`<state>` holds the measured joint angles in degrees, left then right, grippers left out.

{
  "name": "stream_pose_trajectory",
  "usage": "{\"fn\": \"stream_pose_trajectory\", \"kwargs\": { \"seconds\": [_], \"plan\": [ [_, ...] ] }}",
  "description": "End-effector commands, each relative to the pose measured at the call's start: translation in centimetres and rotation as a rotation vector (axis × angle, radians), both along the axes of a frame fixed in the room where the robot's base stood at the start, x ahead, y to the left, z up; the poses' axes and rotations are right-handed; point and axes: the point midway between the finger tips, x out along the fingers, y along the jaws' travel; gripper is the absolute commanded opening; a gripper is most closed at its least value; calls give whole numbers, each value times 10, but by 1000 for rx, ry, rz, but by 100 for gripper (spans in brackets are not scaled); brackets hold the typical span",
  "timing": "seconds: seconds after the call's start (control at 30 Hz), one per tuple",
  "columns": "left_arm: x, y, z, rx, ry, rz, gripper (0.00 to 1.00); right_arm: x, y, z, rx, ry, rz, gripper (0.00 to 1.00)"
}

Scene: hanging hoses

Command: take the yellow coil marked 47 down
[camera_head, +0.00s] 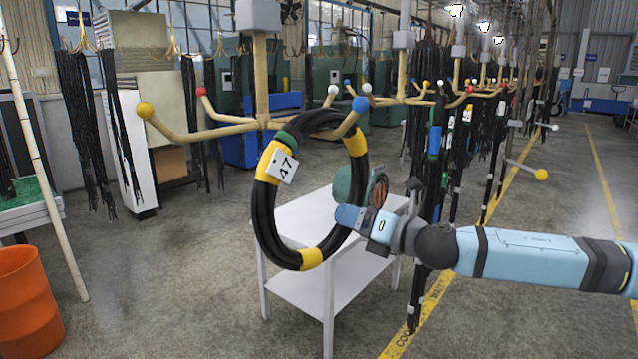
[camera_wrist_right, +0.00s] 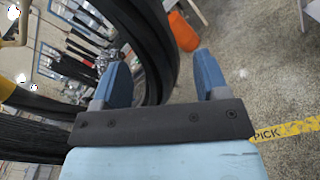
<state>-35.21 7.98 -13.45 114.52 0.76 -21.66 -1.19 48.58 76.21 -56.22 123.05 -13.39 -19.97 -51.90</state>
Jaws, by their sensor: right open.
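The coil marked 47 (camera_head: 262,215) is a black hose ring with yellow bands and a white tag (camera_head: 282,165) reading 47. It hangs upright from an arm of the tan hanger (camera_head: 262,90), near that arm's blue ball tip (camera_head: 360,104). My right gripper (camera_head: 350,216) reaches in from the right, at the coil's lower right side. In the right wrist view, its blue fingers (camera_wrist_right: 163,75) are open, and the black hose (camera_wrist_right: 150,40) passes beyond and partly between them. I cannot tell whether they touch it. My left gripper is not in view.
A white two-shelf table (camera_head: 305,222) stands behind and below the coil, with a green round item (camera_head: 344,182) on it. An orange bin (camera_head: 27,300) stands at the lower left. More black hoses (camera_head: 436,150) hang from a row of hangers at the right. Open floor lies between.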

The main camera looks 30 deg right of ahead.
Motion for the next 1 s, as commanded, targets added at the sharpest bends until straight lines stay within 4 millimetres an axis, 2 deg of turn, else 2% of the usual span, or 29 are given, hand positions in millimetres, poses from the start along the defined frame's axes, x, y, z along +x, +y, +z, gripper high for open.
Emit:
{"fn": "stream_pose_trajectory", "kwargs": {
  "seconds": [0.27,0.3,0.5,0.6,0.87,1.0],
  "plan": [
    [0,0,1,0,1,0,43,4,2,-1,-1,1,0,67],
    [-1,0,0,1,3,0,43,4,2,-1,-1,1,0,65],
    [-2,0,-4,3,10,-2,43,4,2,-1,-1,1,0,19],
    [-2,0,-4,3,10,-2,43,4,2,-1,-1,1,0,0],
    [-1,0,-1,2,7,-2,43,4,2,3,-1,-2,-1,0],
    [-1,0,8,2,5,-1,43,4,2,21,0,-4,0,0]
  ]
}}
